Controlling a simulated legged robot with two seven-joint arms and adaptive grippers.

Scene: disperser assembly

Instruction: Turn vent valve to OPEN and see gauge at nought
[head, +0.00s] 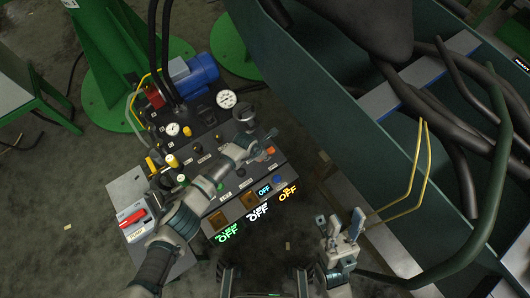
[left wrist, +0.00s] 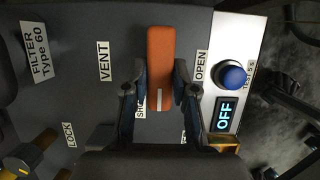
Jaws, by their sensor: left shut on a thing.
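The vent valve's orange handle (left wrist: 160,62) lies between the fingers of my left gripper (left wrist: 160,88) in the left wrist view. The fingers are shut on it. The handle runs up and down in that view, with a pale mark near its lower end. The OPEN label (left wrist: 201,68) is to its right, and the VENT label (left wrist: 104,62) to its left. A partly hidden label beginning "SH" (left wrist: 140,103) is beside its lower part. In the head view a large white gauge (head: 227,99) faces up; its needle is too small to read. My right gripper (head: 345,227) is open and empty.
A blue button (left wrist: 233,76) and a lit OFF display (left wrist: 226,114) sit right of the handle. A smaller gauge (head: 173,129), yellow knobs and a red switch (head: 132,218) share the panel. A dark green trough (head: 330,110) with thick hoses stands at the right.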

